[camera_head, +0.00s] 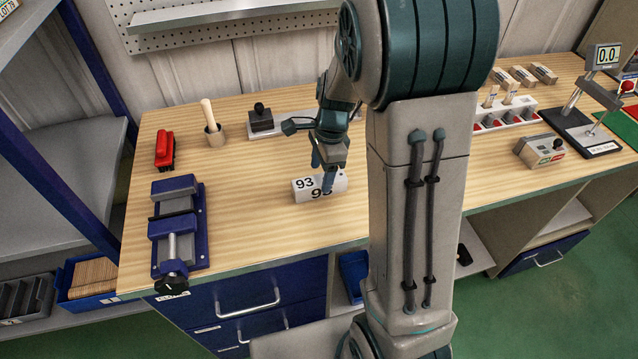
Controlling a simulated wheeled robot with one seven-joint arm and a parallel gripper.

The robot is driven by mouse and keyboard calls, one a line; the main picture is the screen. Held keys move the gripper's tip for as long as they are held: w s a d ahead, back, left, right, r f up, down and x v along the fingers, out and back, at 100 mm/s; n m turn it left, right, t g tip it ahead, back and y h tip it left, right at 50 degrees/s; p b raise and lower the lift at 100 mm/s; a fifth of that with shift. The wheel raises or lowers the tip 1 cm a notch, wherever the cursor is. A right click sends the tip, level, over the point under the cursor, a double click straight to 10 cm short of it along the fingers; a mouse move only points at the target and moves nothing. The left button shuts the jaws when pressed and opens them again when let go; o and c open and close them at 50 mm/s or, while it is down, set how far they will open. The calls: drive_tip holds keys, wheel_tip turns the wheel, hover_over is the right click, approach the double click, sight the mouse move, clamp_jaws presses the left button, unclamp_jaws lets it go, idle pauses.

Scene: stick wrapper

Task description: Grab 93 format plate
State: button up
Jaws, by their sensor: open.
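The 93 format plate (302,194) is a small white block marked "93" on its top and front faces. It lies on the wooden workbench, near the middle. My gripper (328,183) points down right at the plate, with a blue finger in front of the block's number. The jaws are open; I cannot tell whether the fingers touch the plate. Part of the front number and the block's right portion are hidden behind the finger.
A black-knobbed block (262,118) stands at the back. My arm hides the bench's middle right.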

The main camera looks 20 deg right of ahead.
drive_tip(key=shift+a+f, duration=0.15)
drive_tip(key=shift+f, duration=0.9)
clamp_jaws()
drive_tip(key=shift+r, duration=0.1)
